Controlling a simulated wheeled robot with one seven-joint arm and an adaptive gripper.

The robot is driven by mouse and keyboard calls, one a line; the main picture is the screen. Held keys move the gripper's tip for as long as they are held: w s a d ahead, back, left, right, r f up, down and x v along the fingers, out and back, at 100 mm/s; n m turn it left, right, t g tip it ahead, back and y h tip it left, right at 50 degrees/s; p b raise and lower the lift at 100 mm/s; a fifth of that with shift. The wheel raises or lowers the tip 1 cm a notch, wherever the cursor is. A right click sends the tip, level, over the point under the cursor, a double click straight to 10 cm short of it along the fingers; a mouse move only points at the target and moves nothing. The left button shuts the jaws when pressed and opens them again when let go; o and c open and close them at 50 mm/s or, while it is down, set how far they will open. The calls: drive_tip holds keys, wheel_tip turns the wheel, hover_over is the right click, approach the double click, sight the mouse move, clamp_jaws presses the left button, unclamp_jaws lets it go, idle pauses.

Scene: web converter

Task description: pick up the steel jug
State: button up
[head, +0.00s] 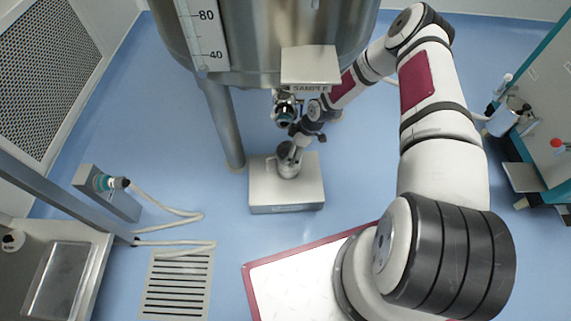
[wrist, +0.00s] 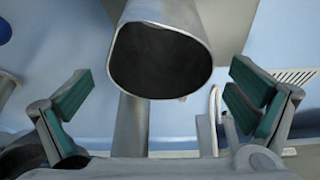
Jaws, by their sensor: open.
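The steel jug (head: 288,165) stands upright on a pale box (head: 287,194) below the steel tank. My gripper (head: 297,146) is close above the jug and partly covers it in the head view. In the wrist view the jug (wrist: 188,20) shows its wide, dark, empty-looking mouth. The jug's mouth appears between the fingers with space at both sides. I cannot tell how far it lies beyond the fingertips.
The steel tank (head: 262,55) with its SAMPLE sign (head: 310,66) hangs over the box, and a tank leg (head: 221,125) stands to the left. A hose (head: 165,208) and floor grate (head: 176,285) lie at lower left.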

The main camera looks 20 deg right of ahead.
sight(286, 155)
drive_tip(key=b+x, duration=0.2)
drive_tip(key=x, duration=0.3)
drive_tip(key=shift+s+d+f+b, duration=0.1)
drive_tip(key=shift+f+b, duration=0.1)
drive_tip(key=shift+b, duration=0.15)
drive_tip(key=shift+r, duration=0.1)
drive_tip(key=c, duration=1.7)
drive_tip(key=shift+r, duration=0.1)
